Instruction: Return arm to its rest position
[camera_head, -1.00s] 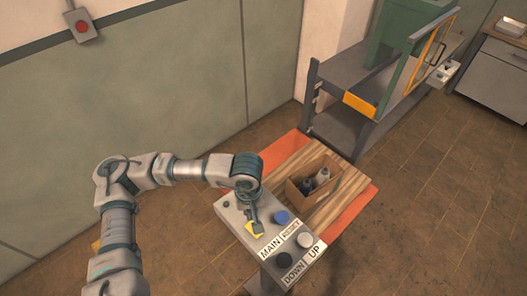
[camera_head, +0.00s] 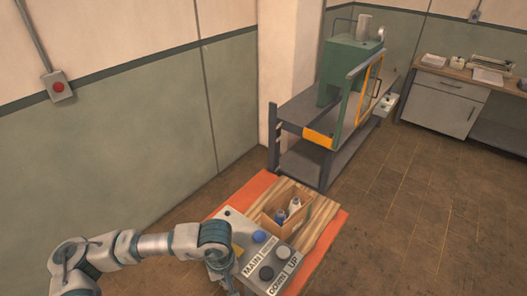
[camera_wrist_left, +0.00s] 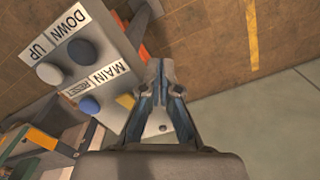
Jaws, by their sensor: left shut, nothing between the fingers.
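My left arm comes in from the lower left in the head view. Its gripper (camera_head: 222,280) hangs down at the left edge of the grey control panel (camera_head: 243,284), partly cut off by the frame's bottom. In the left wrist view the gripper (camera_wrist_left: 163,68) is shut and empty, its fingers in front of the panel's edge. The panel (camera_wrist_left: 117,52) carries labels MAIN, RESET, DOWN and UP. A blue button (camera_head: 259,237), a dark button (camera_head: 266,273) and a pale button (camera_head: 283,252) show on it. I cannot tell whether the gripper touches the panel. My right gripper is not in view.
A wooden box (camera_head: 272,221) with bottles stands on a wooden top (camera_head: 316,214) beside the panel. Behind it is a shelf bench (camera_head: 300,112) with a green machine (camera_head: 345,62). A red wall button (camera_head: 58,87) is at left. Open floor (camera_head: 420,200) lies right.

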